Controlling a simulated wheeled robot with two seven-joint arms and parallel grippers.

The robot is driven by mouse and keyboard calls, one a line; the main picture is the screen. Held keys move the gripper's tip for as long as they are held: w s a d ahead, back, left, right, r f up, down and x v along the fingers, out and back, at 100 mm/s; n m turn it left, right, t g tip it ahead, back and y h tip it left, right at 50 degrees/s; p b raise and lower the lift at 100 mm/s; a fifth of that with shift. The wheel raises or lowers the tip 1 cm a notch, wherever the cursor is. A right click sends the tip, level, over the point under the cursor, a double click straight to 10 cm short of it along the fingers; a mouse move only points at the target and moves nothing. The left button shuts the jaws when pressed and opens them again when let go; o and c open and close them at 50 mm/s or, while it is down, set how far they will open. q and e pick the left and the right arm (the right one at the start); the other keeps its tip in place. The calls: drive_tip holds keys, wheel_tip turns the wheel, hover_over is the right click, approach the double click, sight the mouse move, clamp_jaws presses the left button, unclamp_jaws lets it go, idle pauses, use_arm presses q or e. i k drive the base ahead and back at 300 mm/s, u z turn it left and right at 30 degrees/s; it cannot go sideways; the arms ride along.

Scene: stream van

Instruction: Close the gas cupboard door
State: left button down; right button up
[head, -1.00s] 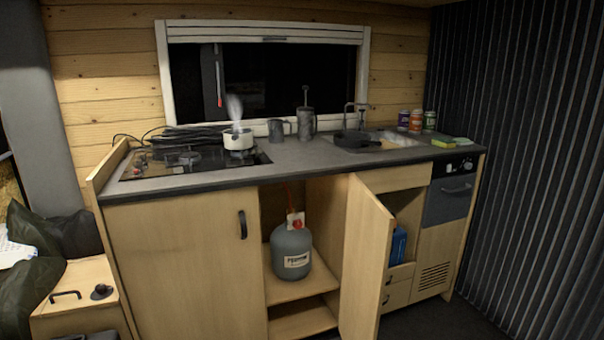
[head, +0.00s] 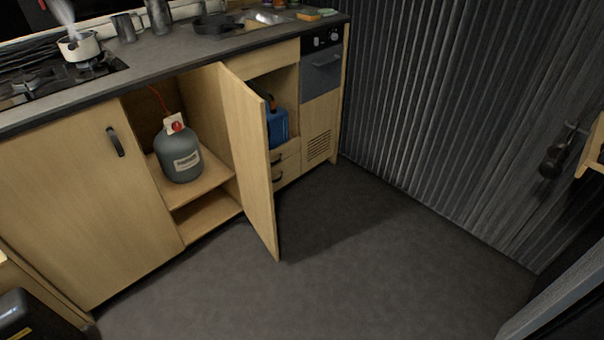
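The gas cupboard door (head: 250,155) is a pale wooden panel. It stands wide open, swung out into the room from the right side of the gas cupboard. Inside the cupboard a grey gas bottle (head: 181,152) with a red-knobbed valve and a red hose stands on a wooden shelf (head: 208,181). An empty space lies below the shelf. Neither of my grippers shows in the head view.
A shut cupboard door (head: 75,195) with a black handle is to the left. Behind the open door are a blue container (head: 278,127) and drawers (head: 286,166). A steaming pot (head: 78,46) stands on the hob. The dark floor (head: 300,250) in front is clear.

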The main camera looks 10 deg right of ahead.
sight(244, 111)
drive_tip(key=z, duration=0.85)
drive_tip(key=i, duration=3.15)
drive_tip(key=u, duration=2.65)
